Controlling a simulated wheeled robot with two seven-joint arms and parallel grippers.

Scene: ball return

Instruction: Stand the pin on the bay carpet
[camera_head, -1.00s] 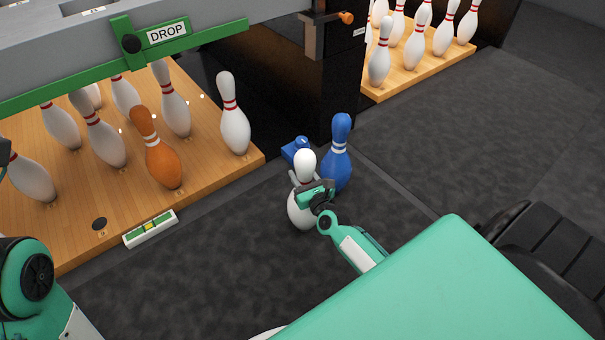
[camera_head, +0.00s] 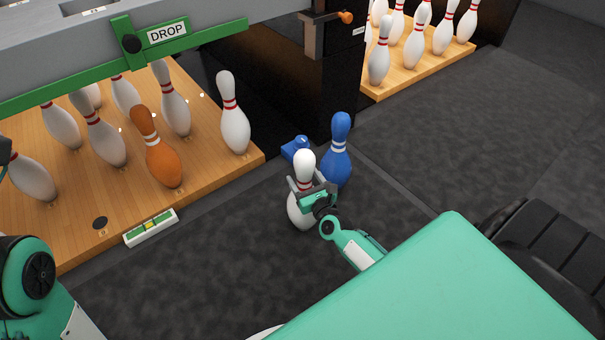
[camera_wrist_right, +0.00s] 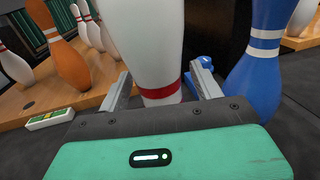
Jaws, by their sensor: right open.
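A white pin with a red band (camera_head: 303,210) stands upright on the dark carpet (camera_head: 215,265), in front of the wooden pin deck. My right gripper (camera_head: 312,187) is at the pin's upper body, with its fingers on either side. In the right wrist view the white pin (camera_wrist_right: 148,45) rises between the two open fingers, with gaps showing at its sides. Its base is hidden there by the gripper body. My left arm shows at the lower left of the head view; its fingers cannot be made out.
A blue pin (camera_head: 337,155) stands close behind and right of the white pin. A small blue object (camera_head: 296,148) lies behind it. Carpet at right is open.

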